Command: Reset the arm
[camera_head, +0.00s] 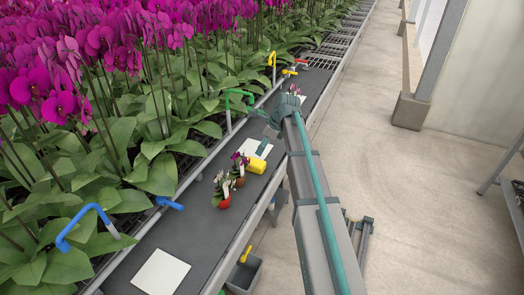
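My arm (312,185) reaches up from the bottom right and bends at its far end over the dark bench strip (205,228). My gripper (262,146) is small and dark at the end of the arm, over or beside the far white square (254,149). Its fingers are too small to tell open from shut, and I see nothing clearly held in it. A yellow cylinder (257,165) lies on the strip just in front of that square, nearer to the camera than my gripper.
A small orchid in a red pot (224,201) and another beside it (239,181) stand near the cylinder. A near white square (160,272) is bare. Blue (84,226), green (238,94) and yellow (272,60) hooked pipes edge the plants. A grey bin (245,275) hangs below. The right floor is open.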

